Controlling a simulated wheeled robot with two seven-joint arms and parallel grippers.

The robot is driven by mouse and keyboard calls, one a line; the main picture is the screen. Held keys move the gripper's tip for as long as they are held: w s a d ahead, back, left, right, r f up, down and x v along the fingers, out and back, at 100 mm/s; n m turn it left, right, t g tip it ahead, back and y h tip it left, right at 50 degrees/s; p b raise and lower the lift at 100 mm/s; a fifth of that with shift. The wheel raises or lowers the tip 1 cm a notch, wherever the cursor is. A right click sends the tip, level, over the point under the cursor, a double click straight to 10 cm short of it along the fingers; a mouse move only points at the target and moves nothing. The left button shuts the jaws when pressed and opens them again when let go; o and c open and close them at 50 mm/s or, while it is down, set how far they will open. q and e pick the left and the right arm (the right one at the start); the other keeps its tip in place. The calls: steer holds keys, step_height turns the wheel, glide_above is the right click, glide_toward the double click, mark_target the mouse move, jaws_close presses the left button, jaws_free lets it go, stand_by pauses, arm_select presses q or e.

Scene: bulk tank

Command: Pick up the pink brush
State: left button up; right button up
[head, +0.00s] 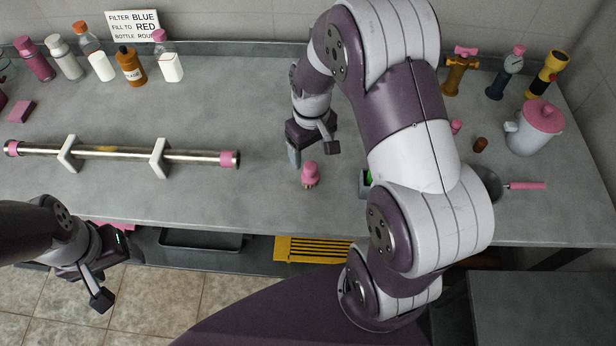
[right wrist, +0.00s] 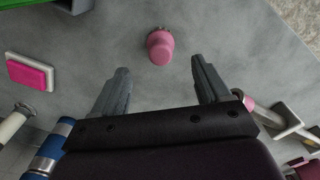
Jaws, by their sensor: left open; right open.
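A small pink knob-shaped piece (head: 310,174), which looks like the pink brush, is on the grey counter near its front edge. In the right wrist view the pink piece (right wrist: 160,46) lies just beyond the fingertips, centred on the gap; any bristles are too small to make out. My right gripper (head: 314,148) is open and empty above the counter, just behind the pink piece, not touching it; its fingers also show in the right wrist view (right wrist: 160,68). My left gripper (head: 110,267) is open and empty in front of the counter at the left.
A metal tube (head: 200,157) with pink ends lies on white clamps to the left. Several bottles (head: 130,66) stand at the back left. A pink block (right wrist: 32,74) and a green-edged box (right wrist: 45,5) are near. A pink-lidded jug (head: 528,135) stands at the right.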

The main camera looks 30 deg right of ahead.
mark_target(311, 165)
steer(key=f, duration=0.4)
steer(key=shift+w+d+f, duration=0.15)
steer(key=shift+w+d, duration=0.05)
steer(key=shift+d, duration=0.1)
steer(key=f, duration=0.4)
steer(key=shift+s+a, duration=0.3)
steer(key=shift+a, duration=0.1)
steer(key=shift+w+f, duration=0.15)
steer(key=shift+f, duration=0.1)
steer(key=shift+d, duration=0.1)
steer(key=c, duration=0.5)
arm_select(q)
steer(key=shift+d+r, duration=0.2)
steer(key=shift+d, duration=0.15)
arm_select(e)
steer(key=c, duration=0.6)
steer(key=shift+r, duration=0.15)
steer(key=shift+c, duration=0.2)
